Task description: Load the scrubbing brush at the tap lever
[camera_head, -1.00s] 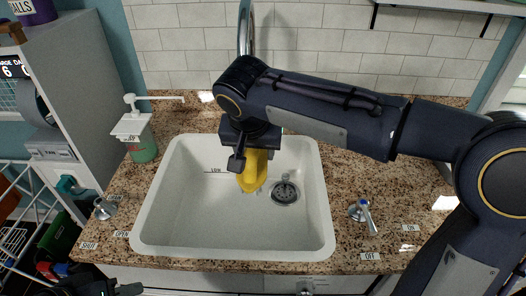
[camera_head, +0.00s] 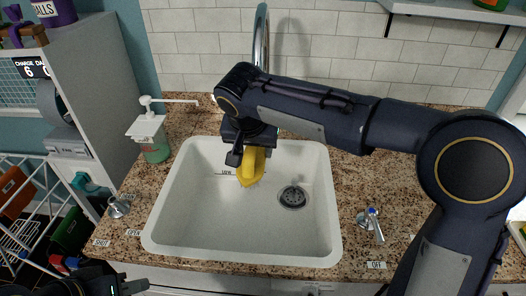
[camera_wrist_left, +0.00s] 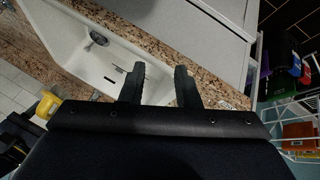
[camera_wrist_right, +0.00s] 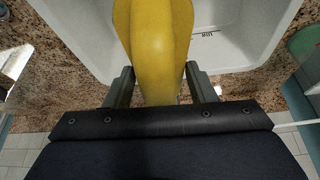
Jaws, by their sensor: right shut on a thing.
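The yellow scrubbing brush (camera_head: 250,170) hangs over the back middle of the white sink (camera_head: 200,222). My right gripper (camera_head: 246,148) is shut on it; the brush also fills the gap between the fingers in the right wrist view (camera_wrist_right: 155,45). The tap lever (camera_head: 371,222), with a blue-marked top, stands on the counter right of the sink, apart from the brush. The tap spout (camera_head: 262,40) rises behind my right arm, which hides its lower part. My left gripper (camera_wrist_left: 160,85) is open and empty, low at the front left, near the counter edge.
A soap pump bottle with green liquid (camera_head: 155,152) stands left of the sink. A second knob (camera_head: 119,207), near small labels, is at the front left. The drain (camera_head: 293,197) is clear. A grey cabinet (camera_head: 95,110) borders the left side.

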